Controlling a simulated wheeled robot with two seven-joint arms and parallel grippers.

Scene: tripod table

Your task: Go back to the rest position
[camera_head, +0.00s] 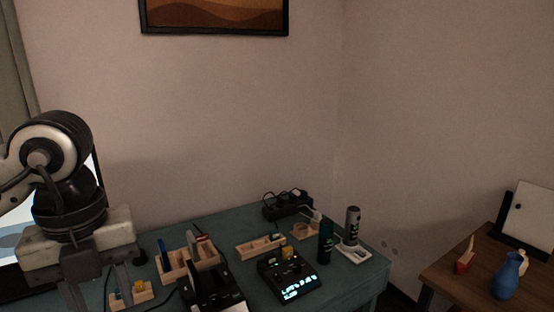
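My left gripper (98,288) hangs down at the left of the head view, above the left part of the blue-green table (225,228). Its two fingers stand apart with nothing visible between them, and their tips run close to the lower picture edge. A small wooden holder with a yellow item (131,293) shows just right of the fingers; I cannot tell whether they touch it. My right gripper is not in view.
The table bears wooden organizers (188,260), a black device with a lit panel (289,281), a dark bottle (325,243), a grey cylinder (352,226) and a black power strip (287,205). A brown table (470,275) with a blue vase (508,277) stands right. A screen is behind my arm.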

